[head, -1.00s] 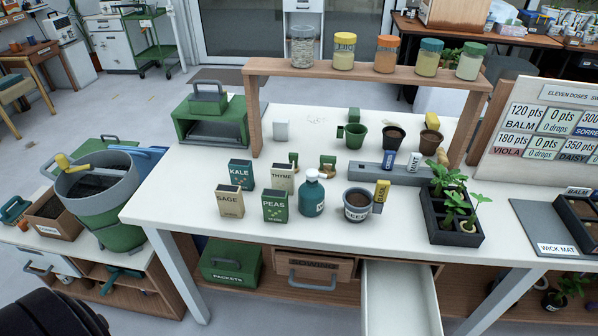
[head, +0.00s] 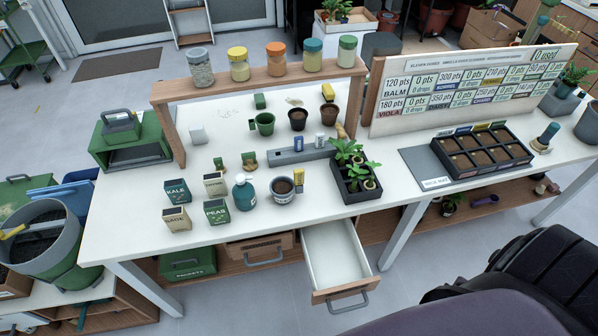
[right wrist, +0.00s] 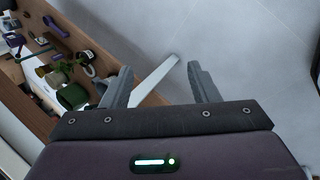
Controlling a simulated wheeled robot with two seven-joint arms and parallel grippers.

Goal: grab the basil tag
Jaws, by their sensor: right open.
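No tag reads clearly as basil. In the head view a blue tag (head: 299,143) and a white tag (head: 320,140) stand in a grey strip (head: 285,157) at the table's middle. A yellow tag (head: 299,178) stands at a small labelled pot (head: 282,190) of soil; its lettering is too small to read. My right gripper (right wrist: 160,82) is open and empty in the right wrist view, over pale floor beside a wooden shelf. Only parts of my right arm show at the head view's lower right. My left gripper is out of view.
Seed packets (head: 216,211) and a teal bottle (head: 243,193) stand left of the pot. A black seedling tray (head: 357,196) is to its right. An open white drawer (head: 335,258) juts out in front. A wooden riser (head: 270,81) with jars spans the back.

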